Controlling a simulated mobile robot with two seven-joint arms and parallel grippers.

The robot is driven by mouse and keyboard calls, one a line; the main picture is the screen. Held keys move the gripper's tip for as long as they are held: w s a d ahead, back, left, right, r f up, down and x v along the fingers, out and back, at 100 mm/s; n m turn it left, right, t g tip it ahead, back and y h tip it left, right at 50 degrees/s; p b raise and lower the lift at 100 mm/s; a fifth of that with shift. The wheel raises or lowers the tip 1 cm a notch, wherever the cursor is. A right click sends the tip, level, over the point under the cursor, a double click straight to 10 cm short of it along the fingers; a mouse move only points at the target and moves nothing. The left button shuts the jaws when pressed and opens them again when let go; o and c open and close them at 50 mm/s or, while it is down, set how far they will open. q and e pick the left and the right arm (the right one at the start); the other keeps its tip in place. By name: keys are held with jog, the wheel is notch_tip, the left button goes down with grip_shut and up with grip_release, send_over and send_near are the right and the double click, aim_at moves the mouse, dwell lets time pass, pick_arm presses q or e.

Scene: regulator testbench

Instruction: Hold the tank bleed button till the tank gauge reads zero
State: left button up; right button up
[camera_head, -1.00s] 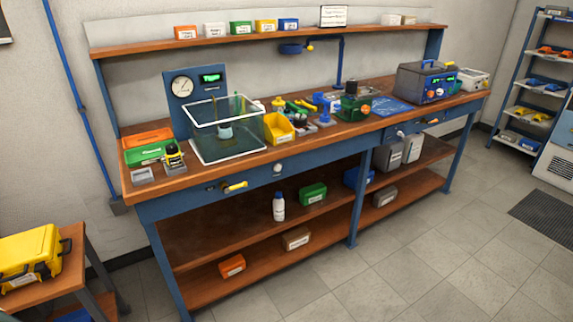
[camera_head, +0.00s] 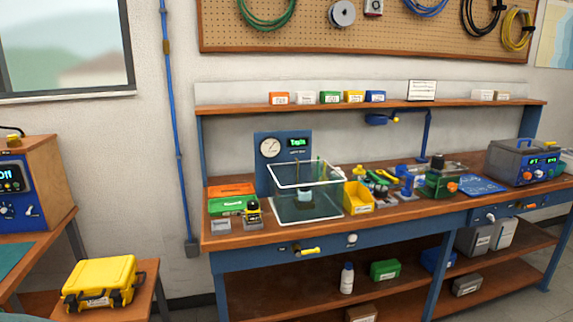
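A glass-walled tank (camera_head: 287,210) with a white rim stands on the left part of the workbench, with something dark inside it. Behind it a blue panel carries a round white dial gauge (camera_head: 270,147) and a small green-lit display (camera_head: 298,143). The needle and the display text are too small to read. On the bench's front edge below the tank are a yellow-handled valve (camera_head: 310,250) and a round white knob or button (camera_head: 352,239). I cannot tell which part is the tank bleed button. Neither of my grippers is in view.
Left of the tank are orange and green boxes (camera_head: 231,204) and a small yellow-black device (camera_head: 252,212). A yellow bin (camera_head: 358,197) stands to its right. A yellow case (camera_head: 99,281) sits on a low stand at left. The right part holds a blue-grey powered unit (camera_head: 524,163).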

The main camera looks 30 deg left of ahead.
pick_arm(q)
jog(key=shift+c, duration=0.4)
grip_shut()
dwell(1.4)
